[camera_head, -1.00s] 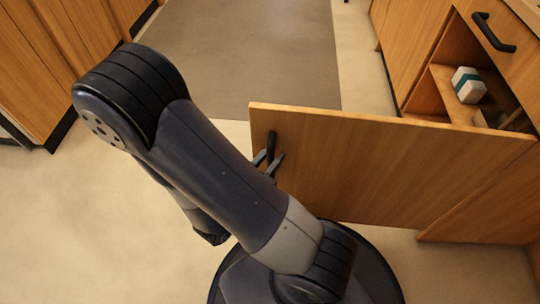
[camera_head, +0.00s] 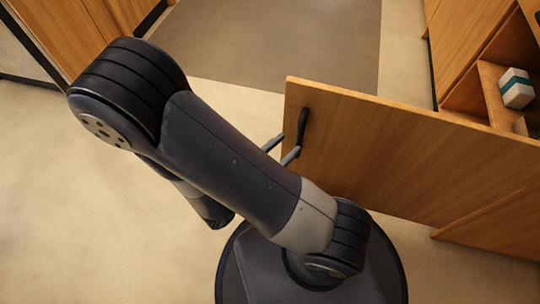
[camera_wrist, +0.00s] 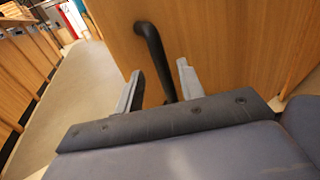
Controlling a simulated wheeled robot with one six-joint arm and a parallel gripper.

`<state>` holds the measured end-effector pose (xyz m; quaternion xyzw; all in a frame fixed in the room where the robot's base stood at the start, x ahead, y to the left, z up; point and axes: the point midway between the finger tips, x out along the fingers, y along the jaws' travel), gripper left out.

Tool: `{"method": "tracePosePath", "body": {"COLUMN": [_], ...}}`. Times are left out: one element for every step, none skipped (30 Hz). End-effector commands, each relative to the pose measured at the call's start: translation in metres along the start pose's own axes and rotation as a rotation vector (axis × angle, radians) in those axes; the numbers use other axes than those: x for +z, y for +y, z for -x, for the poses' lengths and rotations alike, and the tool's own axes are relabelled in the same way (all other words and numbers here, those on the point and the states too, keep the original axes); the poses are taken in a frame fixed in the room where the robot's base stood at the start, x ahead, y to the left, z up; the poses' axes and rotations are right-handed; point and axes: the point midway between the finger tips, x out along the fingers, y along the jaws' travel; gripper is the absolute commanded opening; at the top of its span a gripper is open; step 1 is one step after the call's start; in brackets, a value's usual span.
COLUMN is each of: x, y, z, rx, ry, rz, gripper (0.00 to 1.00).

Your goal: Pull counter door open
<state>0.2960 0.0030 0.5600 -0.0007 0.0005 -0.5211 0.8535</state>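The wooden counter door (camera_head: 400,150) stands swung wide out from its cabinet, and the cabinet's inside shows at the right. Its black bar handle (camera_head: 302,126) is near the door's free edge. In the wrist view the door (camera_wrist: 225,40) fills the upper right, with the curved handle (camera_wrist: 152,50) in front of it. My gripper (camera_head: 282,150) is open, its two grey fingers apart and just left of the handle in the head view. In the wrist view the handle shows between the fingers of my gripper (camera_wrist: 160,82). I see no finger closed on it.
A white and teal box (camera_head: 516,88) sits on a shelf inside the open cabinet. Wooden cabinets (camera_head: 60,35) stand at the upper left. A grey floor mat (camera_head: 290,45) lies beyond the door. The floor left of my arm is clear.

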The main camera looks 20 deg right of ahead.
Motion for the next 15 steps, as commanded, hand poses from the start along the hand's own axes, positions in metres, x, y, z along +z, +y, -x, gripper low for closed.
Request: {"method": "tracePosePath", "body": {"x": [0.002, 0.002, 0.002, 0.002, 0.002, 0.002, 0.002, 0.001, 0.001, 0.001, 0.001, 0.0, 0.0, 0.0, 0.0], "y": [0.001, 0.001, 0.001, 0.0, 0.0, 0.001, 0.001, 0.001, 0.0, 0.0, 0.0, 0.0, 0.0, 0.0, 0.0], "z": [0.009, 0.013, 0.018, 0.021, 0.025, 0.03, 0.033, 0.035, 0.039, 0.041, 0.043, 0.044, 0.045, 0.046, 0.047], "rx": [0.005, 0.006, 0.005, 0.005, 0.004, 0.004, 0.003, 0.003, 0.002, 0.001, 0.001, 0.001, 0.001, 0.0, -0.001], "ry": [0.0, 0.0, 0.0, 0.0, 0.0, 0.0, -0.001, -0.001, -0.001, -0.001, -0.001, 0.0, 0.0, 0.0, 0.0], "rz": [0.0, 0.0, 0.001, 0.001, 0.001, 0.0, 0.0, 0.0, 0.001, 0.001, 0.001, 0.001, 0.001, 0.001, 0.001], "gripper": [0.37, 0.37, 0.37, 0.37, 0.37, 0.37, 0.37, 0.37, 0.37, 0.37, 0.37, 0.37, 0.37, 0.37, 0.37]}}
